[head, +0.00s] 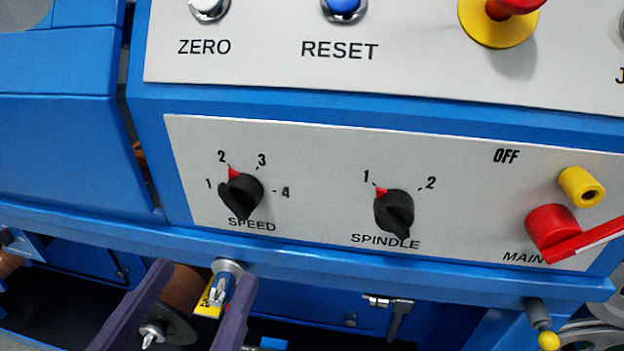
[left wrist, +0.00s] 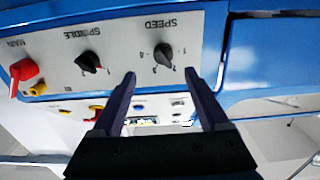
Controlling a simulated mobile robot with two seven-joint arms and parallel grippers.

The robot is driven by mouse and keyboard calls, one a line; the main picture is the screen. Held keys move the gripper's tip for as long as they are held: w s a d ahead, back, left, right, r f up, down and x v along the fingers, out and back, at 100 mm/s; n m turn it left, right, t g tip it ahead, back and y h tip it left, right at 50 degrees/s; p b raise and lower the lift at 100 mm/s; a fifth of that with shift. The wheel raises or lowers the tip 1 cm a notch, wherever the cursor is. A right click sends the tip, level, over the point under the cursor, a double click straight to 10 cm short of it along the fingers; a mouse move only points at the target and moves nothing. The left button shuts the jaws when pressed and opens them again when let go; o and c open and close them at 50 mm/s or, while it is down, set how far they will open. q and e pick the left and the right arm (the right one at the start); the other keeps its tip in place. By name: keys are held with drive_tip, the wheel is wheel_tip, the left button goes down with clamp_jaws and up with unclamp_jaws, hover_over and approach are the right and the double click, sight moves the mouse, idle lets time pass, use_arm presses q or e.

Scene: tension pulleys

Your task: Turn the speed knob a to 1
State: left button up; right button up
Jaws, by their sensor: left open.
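The black speed knob (head: 241,197) sits on the grey panel with marks 1 to 4 around it. Its red tip points at 2. My left gripper (head: 204,273) shows at the bottom of the head view as two purple fingers, below the knob. It is open and empty, and apart from the knob. In the left wrist view the picture is upside down, and the speed knob (left wrist: 163,54) shows beyond the gap between the fingertips (left wrist: 159,74). My right gripper is not in view.
The spindle knob (head: 394,212), its red tip at 1, is to the right of the speed knob. A red main switch (head: 553,228) and a yellow part (head: 581,187) are farther right. ZERO (head: 209,8) and RESET (head: 343,8) buttons are above. A blue ledge (head: 330,270) runs below the panel.

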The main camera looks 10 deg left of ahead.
sight(234, 211)
use_arm(q)
drive_tip(key=w, duration=1)
drive_tip(key=shift+a, duration=0.2)
drive_tip(key=shift+s, duration=0.1)
clamp_jaws()
